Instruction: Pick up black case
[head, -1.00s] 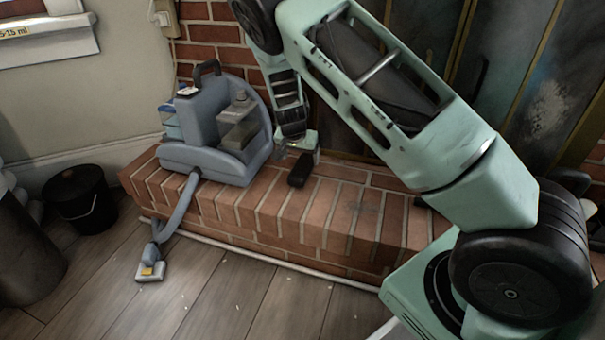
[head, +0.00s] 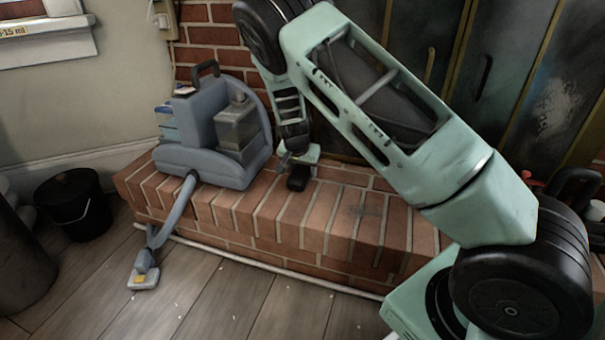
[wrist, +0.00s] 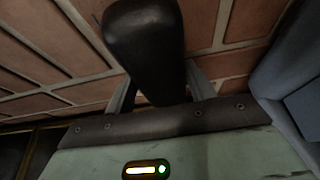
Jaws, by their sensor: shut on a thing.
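The black case (head: 298,178) is a small dark rounded block at the brick hearth, right of the grey vacuum cleaner. In the wrist view the black case (wrist: 145,45) fills the space between my fingers. My gripper (head: 298,160) points down and is shut on the case, with one finger on each side of it in the wrist view (wrist: 158,90). The case is at or just above the bricks; I cannot tell whether it still touches them.
The grey vacuum cleaner (head: 210,140) stands close on the left, its hose hanging to the floor. The brick hearth (head: 330,220) is clear to the right. A black bucket (head: 75,205) stands on the floor at the left. Dark fireplace panels (head: 490,80) rise behind.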

